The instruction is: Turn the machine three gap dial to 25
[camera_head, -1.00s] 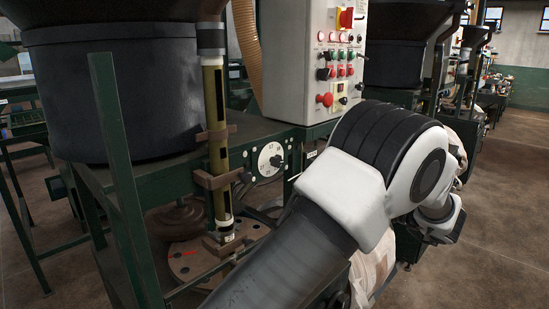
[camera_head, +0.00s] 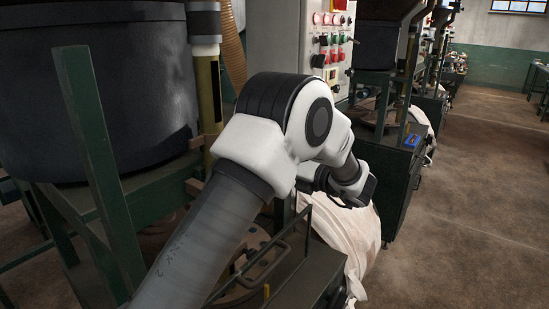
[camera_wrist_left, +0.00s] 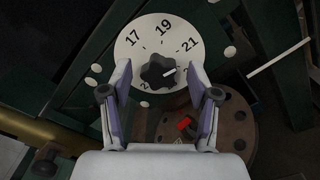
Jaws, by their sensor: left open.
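The gap dial (camera_wrist_left: 132,45) shows in the left wrist view as a white disc with 17, 19 and 21 readable. Its black lobed knob (camera_wrist_left: 153,75) has a white pointer mark aimed right and slightly up, below the 21. The numbers farther around are hidden or cut off by my fingers. My left gripper (camera_wrist_left: 162,66) is open, its fingertips on either side of the knob with gaps visible. My right gripper is in neither view.
A control panel (camera_head: 325,42) with buttons stands behind my arm. A large dark hopper (camera_head: 95,90) and green frame post (camera_head: 97,160) are at left. Open floor (camera_head: 470,220) lies at right.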

